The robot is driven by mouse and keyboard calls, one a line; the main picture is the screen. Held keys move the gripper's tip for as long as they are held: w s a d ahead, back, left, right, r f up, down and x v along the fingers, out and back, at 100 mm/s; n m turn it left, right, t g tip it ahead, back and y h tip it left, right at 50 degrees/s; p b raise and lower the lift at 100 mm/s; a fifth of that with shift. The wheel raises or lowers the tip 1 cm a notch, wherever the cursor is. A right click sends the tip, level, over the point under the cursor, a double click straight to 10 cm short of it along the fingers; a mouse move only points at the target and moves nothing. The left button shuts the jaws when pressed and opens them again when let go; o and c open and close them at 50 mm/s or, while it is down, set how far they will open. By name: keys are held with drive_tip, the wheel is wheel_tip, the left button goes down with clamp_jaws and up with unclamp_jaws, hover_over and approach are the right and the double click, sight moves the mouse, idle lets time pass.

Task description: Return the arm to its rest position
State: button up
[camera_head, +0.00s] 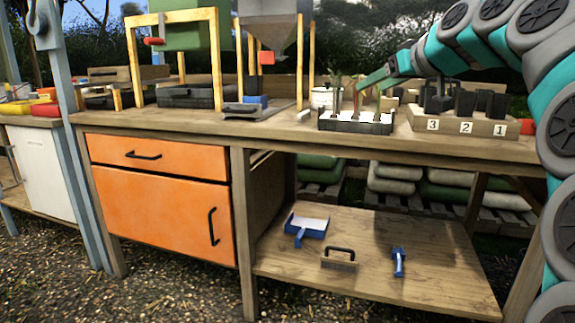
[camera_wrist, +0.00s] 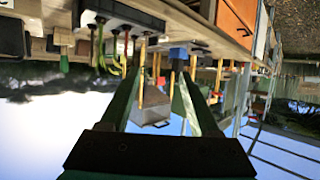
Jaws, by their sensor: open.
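My arm comes in from the right in the head view and reaches over the workbench (camera_head: 395,148). My gripper (camera_head: 368,82) is above the black-and-white rack (camera_head: 356,123), near its back. The two green fingers also show in the wrist view (camera_wrist: 158,80), spread apart with nothing between them. That view is upside down. The rack shows there too (camera_wrist: 122,14), with several thin coloured items standing in it. A wooden block labelled 3, 2, 1 (camera_head: 466,127) holds black pots (camera_head: 465,103) to the right, below my arm.
A wooden-framed hopper (camera_head: 272,38) and a green machine (camera_head: 182,32) stand on the bench to the left. A white pot (camera_head: 322,98) is behind the rack. The lower shelf (camera_head: 370,263) holds a blue dustpan (camera_head: 306,227), a brush (camera_head: 339,260) and a small blue tool (camera_head: 398,262).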

drive_tip(key=s+a+f+m+g+h, duration=0.1)
drive_tip(key=s+a+f+g, duration=0.3)
drive_tip(key=s+f, duration=0.65)
drive_tip(key=s+a+f+m+g+h, duration=0.1)
drive_tip(key=s+a+f+g, duration=0.4)
drive_tip(key=f, duration=1)
drive_tip(key=s+d+f+g+h, duration=0.1)
drive_tip(key=s+f, duration=0.5)
drive_tip(key=s, duration=0.3)
drive_tip(key=s+d+f+m+g+h, duration=0.1)
drive_tip(key=s+d+f+g, duration=0.1)
drive_tip(key=s+f, duration=0.4)
drive_tip(key=s+d+f+m+g+h+p, duration=0.1)
drive_tip(key=s+f, duration=0.5)
drive_tip(key=s, duration=0.6)
drive_tip(key=shift+s+d+f+g, duration=0.15)
drive_tip(key=shift+d+g, duration=0.25)
drive_tip(key=shift+d, duration=0.15)
